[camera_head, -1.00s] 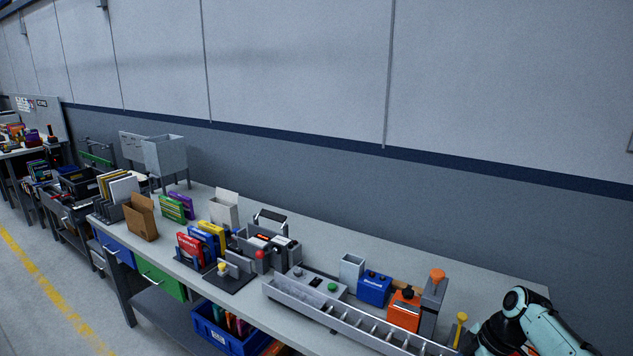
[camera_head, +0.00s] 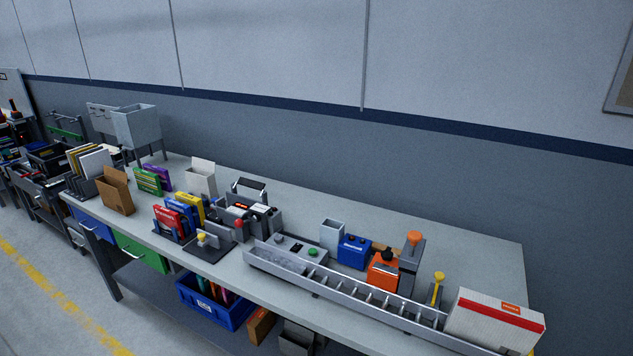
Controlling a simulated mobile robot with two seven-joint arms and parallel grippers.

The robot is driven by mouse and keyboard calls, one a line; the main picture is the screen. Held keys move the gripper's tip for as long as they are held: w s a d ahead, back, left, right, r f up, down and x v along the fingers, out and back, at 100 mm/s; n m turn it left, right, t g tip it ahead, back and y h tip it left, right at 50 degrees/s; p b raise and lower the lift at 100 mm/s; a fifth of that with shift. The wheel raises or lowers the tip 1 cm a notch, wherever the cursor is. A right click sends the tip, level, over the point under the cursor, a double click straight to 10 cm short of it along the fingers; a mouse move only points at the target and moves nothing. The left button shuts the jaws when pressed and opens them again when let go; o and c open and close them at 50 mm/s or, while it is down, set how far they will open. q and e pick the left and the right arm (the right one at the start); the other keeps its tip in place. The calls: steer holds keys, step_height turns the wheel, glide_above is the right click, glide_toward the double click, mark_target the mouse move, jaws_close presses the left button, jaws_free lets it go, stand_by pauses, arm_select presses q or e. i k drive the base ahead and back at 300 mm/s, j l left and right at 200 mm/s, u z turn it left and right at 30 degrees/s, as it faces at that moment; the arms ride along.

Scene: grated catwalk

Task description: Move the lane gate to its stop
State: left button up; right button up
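A long grey roller lane (camera_head: 345,300) runs along the front of the bench, with rollers in its right part and a flat bed at its left. A yellow-topped lever (camera_head: 438,288) stands behind the lane near its right end. A yellow knob (camera_head: 201,239) sits on a dark plate (camera_head: 208,253) left of the lane. I cannot tell which of these, if either, is the lane gate, and no stop is clearly visible. Neither of my grippers is in view.
A white and red box (camera_head: 494,319) stands at the lane's right end. Behind the lane are an orange unit (camera_head: 383,271), a blue box (camera_head: 354,252), a grey post with an orange top (camera_head: 411,262) and a control panel (camera_head: 297,250). The bench's back right is clear.

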mark_target(439, 276)
steer(key=z, duration=1.5)
